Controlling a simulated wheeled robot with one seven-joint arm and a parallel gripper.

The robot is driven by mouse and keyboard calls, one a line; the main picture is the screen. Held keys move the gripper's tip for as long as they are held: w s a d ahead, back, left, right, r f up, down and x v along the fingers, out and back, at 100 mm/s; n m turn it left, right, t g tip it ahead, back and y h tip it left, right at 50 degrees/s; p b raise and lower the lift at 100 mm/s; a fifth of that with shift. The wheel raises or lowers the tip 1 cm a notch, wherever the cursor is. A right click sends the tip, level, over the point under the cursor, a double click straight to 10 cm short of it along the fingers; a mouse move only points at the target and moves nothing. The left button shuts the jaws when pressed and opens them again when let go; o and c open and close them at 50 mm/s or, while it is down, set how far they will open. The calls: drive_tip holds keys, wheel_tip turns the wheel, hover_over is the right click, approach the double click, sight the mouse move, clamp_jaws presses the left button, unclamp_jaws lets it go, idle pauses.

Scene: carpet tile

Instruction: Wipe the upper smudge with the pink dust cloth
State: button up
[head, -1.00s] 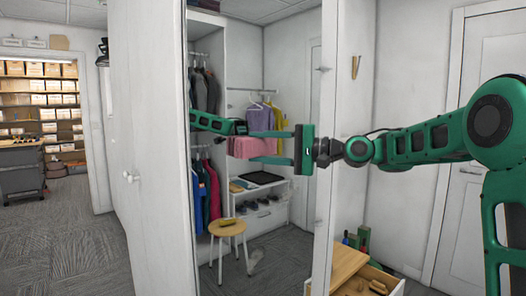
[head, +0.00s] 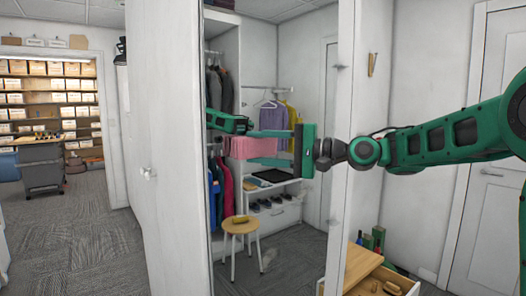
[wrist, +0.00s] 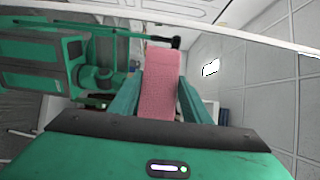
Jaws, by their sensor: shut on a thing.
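The pink dust cloth (head: 240,148) is held between the fingers of my gripper (head: 268,148), which points left in front of the tall mirror-like wardrobe panel (head: 290,225). In the wrist view the pink cloth (wrist: 159,85) stands upright between the two green fingers of my gripper (wrist: 158,105). A green arm shows at the panel's left, most likely my own reflection. I cannot make out the upper smudge. A faint pale patch (head: 268,258) shows low, beside the stool. Whether the cloth touches the panel I cannot tell.
A white door (head: 165,150) with a knob stands left of the panel. A round stool (head: 240,227) and hanging clothes (head: 222,90) show within it. Carpet is clear at left.

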sight(248, 149)
drive_tip(key=shift+s+a, duration=0.45)
drive_tip(key=shift+a, duration=0.3)
drive_tip(key=shift+s+a, duration=0.45)
drive_tip(key=shift+a, duration=0.3)
drive_tip(key=shift+s+d, duration=0.55)
drive_tip(key=shift+s, duration=0.25)
drive_tip(key=shift+s+d, duration=0.55)
drive_tip(key=shift+s, duration=0.3)
drive_tip(key=shift+s+d, duration=0.55)
drive_tip(key=shift+s, duration=0.25)
drive_tip(key=shift+s+d, duration=0.45)
drive_tip(key=shift+s, duration=0.2)
drive_tip(key=shift+s+d, duration=0.4)
drive_tip(key=shift+s, duration=0.2)
